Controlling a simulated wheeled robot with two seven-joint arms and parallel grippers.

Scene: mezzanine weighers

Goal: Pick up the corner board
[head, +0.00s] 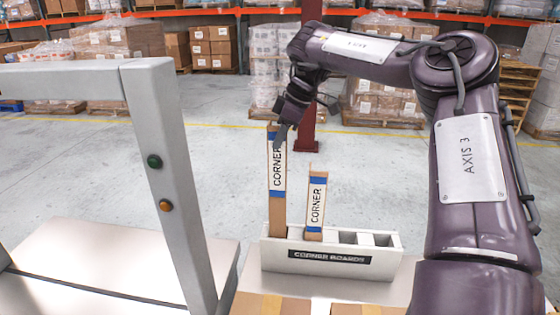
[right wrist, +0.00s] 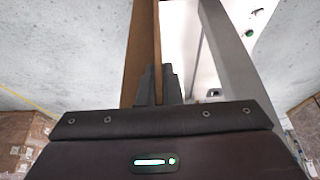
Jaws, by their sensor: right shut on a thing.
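Two brown corner boards with white "CORNER" labels and blue bands stand upright in a light grey rack (head: 275,254) marked "CORNER BOARDS". The taller corner board (head: 278,205) is in the leftmost slot, and my right gripper (head: 281,133) is shut on it near its top. In the right wrist view the fingers (right wrist: 158,85) close on the brown board (right wrist: 142,45). The shorter corner board (head: 316,205) stands in the slot beside it, apart from my gripper. The left gripper is not in view.
Two slots at the rack's right are empty. A grey metal frame (head: 165,150) with a green and an orange button rises at the left, above a flat metal platform (head: 110,262). Cardboard-coloured items lie in front of the rack. Pallets and a red post (head: 308,70) stand behind, across open floor.

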